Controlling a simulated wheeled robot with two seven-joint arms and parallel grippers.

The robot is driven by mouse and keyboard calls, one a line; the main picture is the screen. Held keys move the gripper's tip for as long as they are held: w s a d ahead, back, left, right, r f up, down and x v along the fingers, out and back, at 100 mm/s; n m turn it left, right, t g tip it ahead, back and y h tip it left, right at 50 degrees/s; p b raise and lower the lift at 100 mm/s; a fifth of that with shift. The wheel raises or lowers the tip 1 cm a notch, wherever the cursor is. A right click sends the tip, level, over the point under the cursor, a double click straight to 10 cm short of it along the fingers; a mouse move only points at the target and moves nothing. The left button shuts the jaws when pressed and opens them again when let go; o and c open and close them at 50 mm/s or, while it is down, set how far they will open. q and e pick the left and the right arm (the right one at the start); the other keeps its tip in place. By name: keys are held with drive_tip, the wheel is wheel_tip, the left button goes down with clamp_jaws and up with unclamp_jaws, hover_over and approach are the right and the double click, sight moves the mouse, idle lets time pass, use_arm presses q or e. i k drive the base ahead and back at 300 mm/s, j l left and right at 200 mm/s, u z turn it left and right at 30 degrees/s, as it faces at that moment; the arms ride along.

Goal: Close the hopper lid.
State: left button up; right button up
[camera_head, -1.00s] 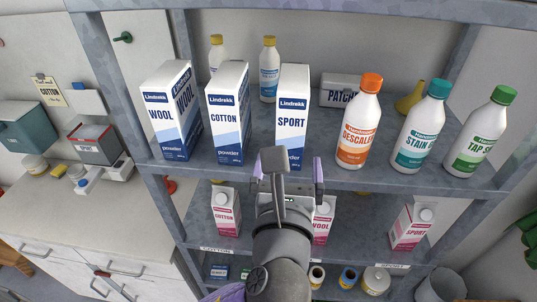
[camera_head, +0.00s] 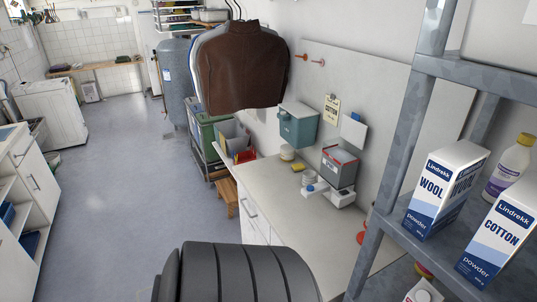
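A teal box (camera_head: 297,128) is fixed to the wall above the far part of the counter and looks like the hopper. A paler, greyish panel (camera_head: 299,111) is at its top; I cannot tell from here whether this lid is open or shut. A grey box with red edges (camera_head: 340,168) stands on a white scale-like stand (camera_head: 335,194) on the counter, to the right of and below the teal box. Neither of my grippers shows in this view. A dark ribbed part of my own arm fills the bottom middle and hides the floor and counter front there.
A metal shelf (camera_head: 420,250) with powder boxes (camera_head: 441,190) stands at right. A brown garment (camera_head: 240,66) hangs left of the teal box. The floor (camera_head: 135,170) at left is clear.

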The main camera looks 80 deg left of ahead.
sight(352, 131)
drive_tip(key=u, duration=2)
